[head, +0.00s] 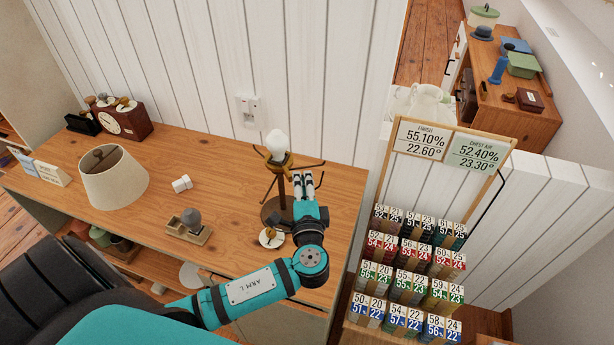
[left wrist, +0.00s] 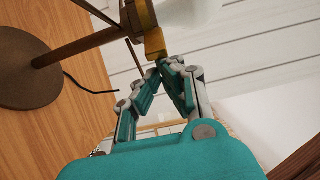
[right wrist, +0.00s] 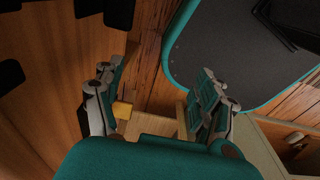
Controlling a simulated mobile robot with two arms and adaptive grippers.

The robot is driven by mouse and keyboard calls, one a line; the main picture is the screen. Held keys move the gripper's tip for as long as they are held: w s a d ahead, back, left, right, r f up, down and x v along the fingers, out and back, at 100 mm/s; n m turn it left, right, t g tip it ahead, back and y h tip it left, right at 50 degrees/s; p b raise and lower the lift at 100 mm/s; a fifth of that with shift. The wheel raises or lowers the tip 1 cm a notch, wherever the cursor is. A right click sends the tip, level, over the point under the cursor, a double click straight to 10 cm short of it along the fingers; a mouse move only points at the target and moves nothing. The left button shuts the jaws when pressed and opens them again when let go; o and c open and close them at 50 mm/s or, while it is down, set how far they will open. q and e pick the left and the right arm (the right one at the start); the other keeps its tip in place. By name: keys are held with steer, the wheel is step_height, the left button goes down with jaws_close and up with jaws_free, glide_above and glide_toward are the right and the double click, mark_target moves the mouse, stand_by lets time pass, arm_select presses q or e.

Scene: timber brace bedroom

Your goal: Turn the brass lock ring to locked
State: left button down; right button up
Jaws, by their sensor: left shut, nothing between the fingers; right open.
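A lamp stand (head: 277,205) with a dark round base stands on the wooden desk, without a shade. A white bulb (head: 277,144) sits at its top. A brass ring (head: 276,163) with arms sticking out is just below the bulb. It shows in the left wrist view as a golden collar with a tab (left wrist: 154,45). My left gripper (head: 304,176) is right of the stand, just below the ring. Its fingers are shut and empty, with the tips close to the tab; contact is unclear. My right gripper (right wrist: 157,78) is open and empty, away from the lamp.
A cream lampshade (head: 113,180), a small white block (head: 181,184), a wooden tray (head: 188,232) with a grey knob and a round white dial (head: 270,238) lie on the desk (head: 230,180). A rack of number cards (head: 410,260) stands right. The white plank wall is behind.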

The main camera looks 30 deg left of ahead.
arm_select(q)
steer(key=s+a+m+t+h+b, duration=0.3)
steer(key=m+h, duration=0.4)
steer(key=h, duration=0.3)
steer(key=shift+s+a+t+b, duration=0.3)
steer(key=shift+s+a+b, duration=0.25)
steer(key=shift+s+b, duration=0.6)
steer(key=shift+w, duration=0.1)
glide_toward(286, 176)
steer(key=s, duration=0.6)
steer(key=shift+a+f, duration=0.15)
steer(key=shift+f, duration=0.05)
steer(key=shift+s, duration=0.1)
